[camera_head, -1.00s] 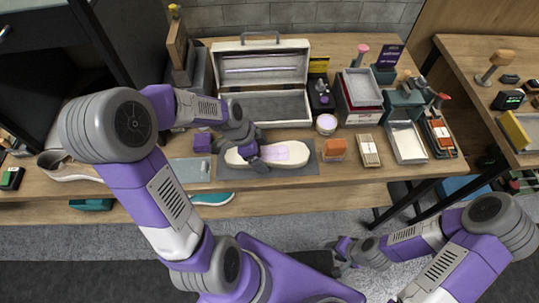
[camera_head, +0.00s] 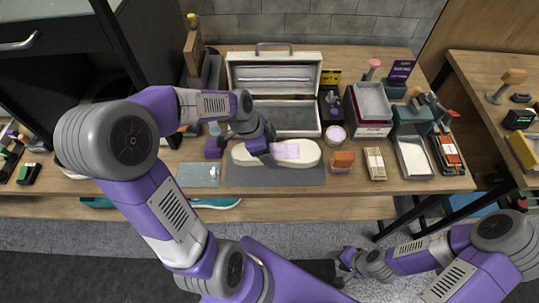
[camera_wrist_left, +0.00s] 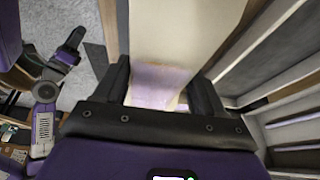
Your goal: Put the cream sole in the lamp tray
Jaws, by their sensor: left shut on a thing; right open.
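The cream sole (camera_head: 309,153) lies lengthwise above the back part of the grey mat (camera_head: 275,177), with a pale purple patch on its top. My left gripper (camera_head: 268,148) is shut across its middle. In the left wrist view the sole (camera_wrist_left: 180,28) passes between the two dark fingers of the left gripper (camera_wrist_left: 158,90), the purple patch between them. An open white case (camera_head: 273,116) with a tube in its raised lid stands just behind the sole; it looks like the lamp tray. My right gripper (camera_head: 345,265) is open and empty, low in front of the table.
Right of the mat are a cream jar (camera_head: 335,134), an orange-topped block (camera_head: 343,159), a brush (camera_head: 375,162) and a white tray (camera_head: 414,158). A dark bottle stand (camera_head: 331,103) is beside the case. A grey-blue plate (camera_head: 199,175) lies left of the mat.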

